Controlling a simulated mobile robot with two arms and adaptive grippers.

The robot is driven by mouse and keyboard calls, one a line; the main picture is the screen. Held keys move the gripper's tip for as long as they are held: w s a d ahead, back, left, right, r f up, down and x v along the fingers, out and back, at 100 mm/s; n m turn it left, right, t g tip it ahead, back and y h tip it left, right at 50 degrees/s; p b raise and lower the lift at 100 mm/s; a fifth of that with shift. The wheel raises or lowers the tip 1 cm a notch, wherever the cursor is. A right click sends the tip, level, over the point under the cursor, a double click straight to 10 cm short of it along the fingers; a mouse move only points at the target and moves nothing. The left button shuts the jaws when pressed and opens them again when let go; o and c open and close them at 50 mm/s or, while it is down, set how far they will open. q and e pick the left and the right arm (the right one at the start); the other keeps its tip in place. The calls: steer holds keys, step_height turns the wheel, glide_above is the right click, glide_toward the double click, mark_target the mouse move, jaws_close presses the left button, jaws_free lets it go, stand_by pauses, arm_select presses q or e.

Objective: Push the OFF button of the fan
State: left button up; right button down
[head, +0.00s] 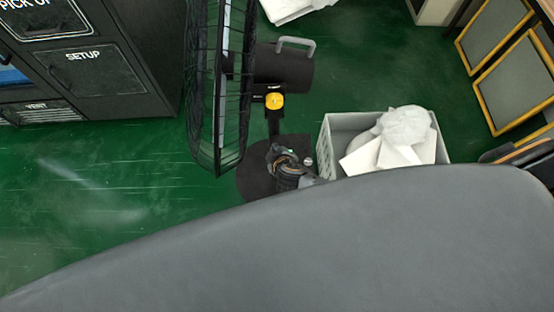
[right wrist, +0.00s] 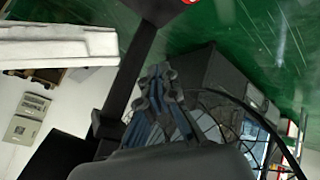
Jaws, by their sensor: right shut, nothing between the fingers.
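The black fan stands on the green floor in the head view, with its wire cage (head: 222,90) seen edge-on and its motor housing (head: 285,70) to the right. A yellow round part (head: 274,100) sits below the housing. My right gripper (head: 279,155) is low beside the fan's stand, above its round base (head: 254,180). In the right wrist view the right gripper (right wrist: 158,80) is shut and empty, close to a black pole (right wrist: 128,85). A red spot (right wrist: 190,2) is cut off at the top edge; I cannot tell if it is the OFF button. My left gripper is out of view.
A grey bin (head: 342,125) with white papers and a bag stands right of the fan. A black cabinet (head: 85,70) stands at the left. Yellow-framed panels (head: 495,40) lean at the far right. Green floor is clear at the lower left.

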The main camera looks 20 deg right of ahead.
step_height(320, 180, down, 8)
steer(key=b, duration=0.7)
steer(key=shift+d+r, duration=0.1)
steer(key=shift+f+b, duration=0.55)
steer(key=shift+b, duration=0.1)
steer(key=shift+f, duration=0.15)
stand_by(0.4)
steer(key=shift+f+b, duration=0.3)
steer(key=shift+f+b, duration=0.4)
steer(key=shift+f, duration=0.05)
stand_by(0.6)
steer(key=shift+r, duration=0.15)
steer(key=shift+r+p, duration=0.75)
steer(key=shift+p, duration=0.1)
steer(key=shift+r, duration=0.1)
